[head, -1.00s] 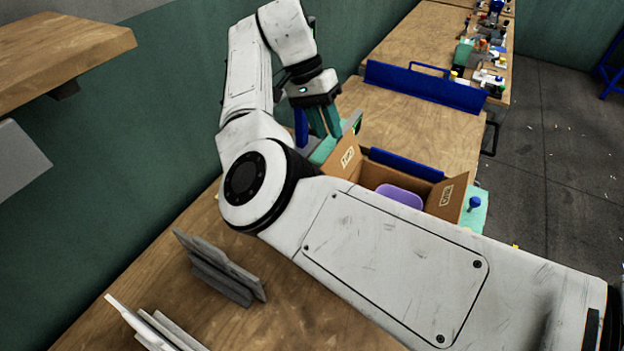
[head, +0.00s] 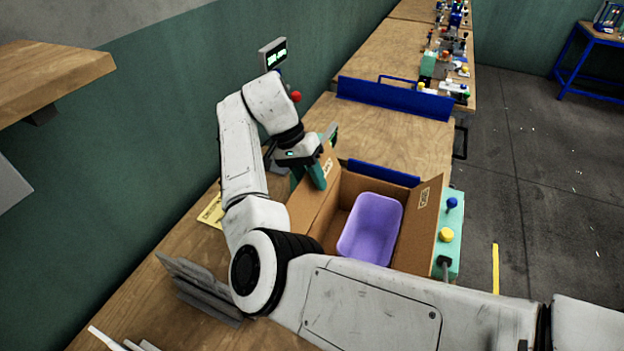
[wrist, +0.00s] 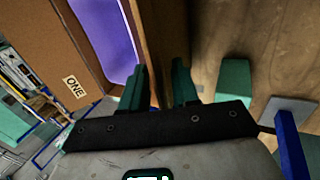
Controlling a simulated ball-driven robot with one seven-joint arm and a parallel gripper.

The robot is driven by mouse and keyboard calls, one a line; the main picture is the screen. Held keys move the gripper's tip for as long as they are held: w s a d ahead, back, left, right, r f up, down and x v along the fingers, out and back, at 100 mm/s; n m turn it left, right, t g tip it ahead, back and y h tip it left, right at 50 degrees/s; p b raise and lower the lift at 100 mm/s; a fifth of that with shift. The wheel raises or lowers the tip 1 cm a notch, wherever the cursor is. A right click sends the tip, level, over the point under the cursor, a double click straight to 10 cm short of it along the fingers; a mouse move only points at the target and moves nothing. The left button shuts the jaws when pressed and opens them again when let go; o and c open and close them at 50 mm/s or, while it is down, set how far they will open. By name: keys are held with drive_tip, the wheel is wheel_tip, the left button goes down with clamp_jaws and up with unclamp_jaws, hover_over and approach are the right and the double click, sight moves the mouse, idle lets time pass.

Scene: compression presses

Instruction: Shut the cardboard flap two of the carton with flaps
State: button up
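The open carton with flaps (head: 318,222) stands on the bench with a purple bin (head: 372,228) inside. Its left flap (head: 328,160) stands up and carries a label that is hard to read now. My forearm hides the carton's near side.
A teal control box (head: 451,228) with blue and yellow knobs stands right of the carton. A blue rail (head: 395,98) crosses the bench behind. Grey plates (head: 205,285) lie at the near left. A display (head: 272,55) and red button (head: 295,96) are beyond my arm.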

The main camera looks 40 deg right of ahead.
drive_tip(key=shift+f, duration=0.15)
drive_tip(key=shift+c, duration=0.2)
clamp_jaws()
idle(1.2)
